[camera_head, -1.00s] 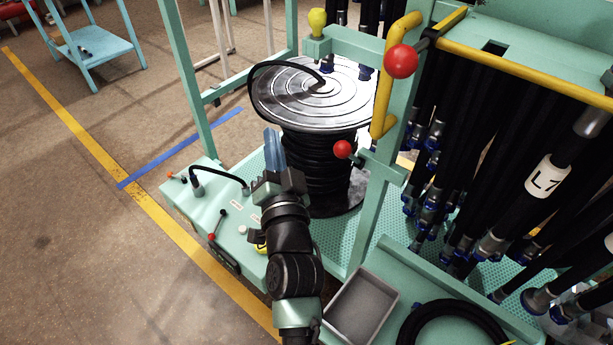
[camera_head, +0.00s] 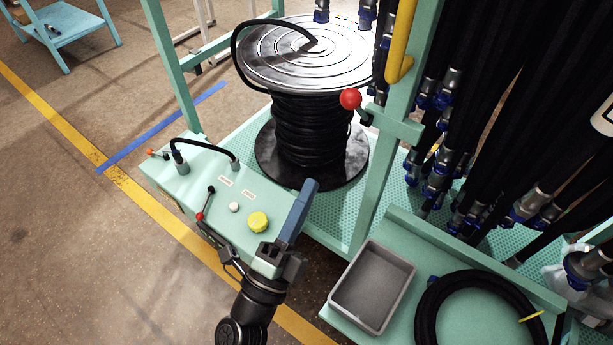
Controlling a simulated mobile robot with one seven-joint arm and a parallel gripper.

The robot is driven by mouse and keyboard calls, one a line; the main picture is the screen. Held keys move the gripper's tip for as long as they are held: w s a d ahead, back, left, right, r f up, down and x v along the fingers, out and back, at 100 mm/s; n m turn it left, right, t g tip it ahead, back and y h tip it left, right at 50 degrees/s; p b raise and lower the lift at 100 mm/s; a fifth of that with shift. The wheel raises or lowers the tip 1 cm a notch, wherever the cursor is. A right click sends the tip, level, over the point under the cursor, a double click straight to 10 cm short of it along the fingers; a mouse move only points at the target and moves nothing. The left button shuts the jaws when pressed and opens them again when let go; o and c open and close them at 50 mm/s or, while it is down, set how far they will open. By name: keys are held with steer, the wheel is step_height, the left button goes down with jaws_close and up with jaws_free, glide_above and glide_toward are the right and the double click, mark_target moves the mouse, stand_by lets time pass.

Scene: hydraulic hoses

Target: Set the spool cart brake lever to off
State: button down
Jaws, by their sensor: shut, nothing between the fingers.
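The spool cart carries a large black hose spool (camera_head: 309,135) on a green perforated deck. A lever with a red ball knob (camera_head: 350,98) sticks out from the green post beside the spool. A green control box (camera_head: 245,225) in front has a black lever with a red tip (camera_head: 200,214) on its near side and a small orange-tipped lever (camera_head: 151,152) at its left end. I cannot tell which of these is the brake lever; the small labels are unreadable. My gripper (camera_head: 308,188) is shut and empty, its blue-grey fingers pointing up beside the box's right end, apart from all levers.
A yellow button (camera_head: 258,222) and a white button (camera_head: 234,207) are on the box top. A grey tray (camera_head: 372,288) and a coiled black hose (camera_head: 480,305) lie at right. Hanging hoses (camera_head: 500,130) crowd the right side. The floor at left is open.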

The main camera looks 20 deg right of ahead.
mark_target(349, 100)
steer(key=x, duration=1.2)
steer(key=shift+r, duration=0.1)
steer(key=shift+w+d+r+p, duration=0.3)
steer(key=shift+r+p, duration=0.1)
steer(key=shift+r, duration=0.25)
steer(key=shift+w+d+r+p, duration=0.2)
steer(key=shift+d+r+p, duration=0.15)
steer(key=shift+r, duration=0.25)
